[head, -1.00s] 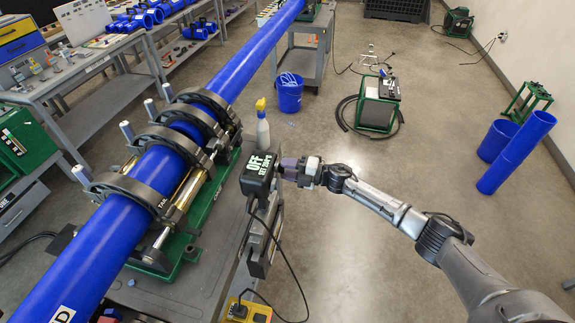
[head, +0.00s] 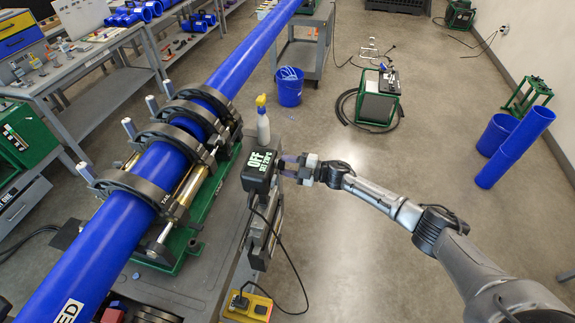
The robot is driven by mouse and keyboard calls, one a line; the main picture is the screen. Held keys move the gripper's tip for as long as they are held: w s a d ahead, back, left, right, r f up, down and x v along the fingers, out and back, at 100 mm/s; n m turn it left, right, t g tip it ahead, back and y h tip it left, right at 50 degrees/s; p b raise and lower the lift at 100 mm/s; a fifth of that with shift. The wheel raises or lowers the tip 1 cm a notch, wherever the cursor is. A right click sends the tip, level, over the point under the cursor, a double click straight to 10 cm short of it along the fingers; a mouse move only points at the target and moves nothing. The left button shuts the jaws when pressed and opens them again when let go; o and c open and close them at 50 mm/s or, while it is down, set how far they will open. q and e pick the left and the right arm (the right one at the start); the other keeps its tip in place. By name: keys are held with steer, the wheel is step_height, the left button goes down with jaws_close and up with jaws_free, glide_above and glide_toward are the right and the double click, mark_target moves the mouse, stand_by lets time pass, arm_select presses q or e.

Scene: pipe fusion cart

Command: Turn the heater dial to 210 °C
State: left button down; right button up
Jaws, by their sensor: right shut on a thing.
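The heater's dark control box (head: 262,168) stands at the cart's right edge, with a display reading "OFF" and a smaller "SET" line whose number I cannot read for certain. The heater's flat plate (head: 262,240) hangs below it. My right gripper (head: 290,168) reaches in from the right and is shut on the dial at the box's right side. The fingers hide most of the dial, so its setting cannot be seen. My left gripper is not in view.
A long blue pipe (head: 120,225) lies in the black clamps of the green fusion machine (head: 195,215), left of the heater. A spray bottle (head: 263,122) stands behind the box. A black cable runs to a yellow socket box (head: 249,307).

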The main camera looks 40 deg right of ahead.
steer(key=o, duration=0.9)
steer(key=shift+b+v, duration=1.05)
steer(key=shift+v, duration=5.85)
